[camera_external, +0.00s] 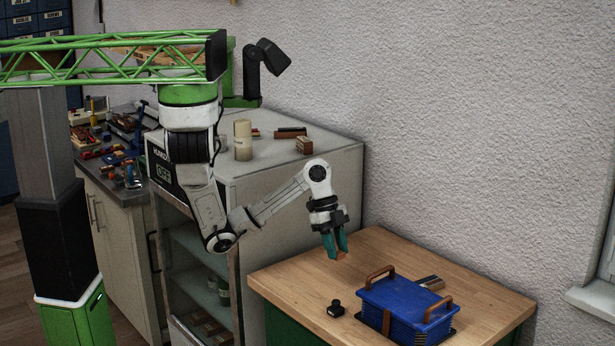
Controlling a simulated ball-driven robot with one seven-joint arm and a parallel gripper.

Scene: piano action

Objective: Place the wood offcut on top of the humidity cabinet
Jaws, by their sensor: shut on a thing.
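My gripper (340,248) has teal fingers pointing down over the wooden worktop, near its back left edge. It is shut on a small orange-brown piece, the wood offcut (344,257); only its lower end shows below the fingertips, and the fingers hide the rest. I cannot tell whether its lower end touches the worktop. The humidity cabinet (290,225) is the tall grey unit left of the worktop, with a dark display panel and a glass door. Its flat top (270,172) is higher than my gripper.
On the cabinet top stand a pale cylinder (243,140), a small brown block (304,145) and dark-and-brown pieces (290,132) behind. The front right of the top is clear. The worktop (290,277) holds a blue box with brown handles (408,308) and a small black object (335,308).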

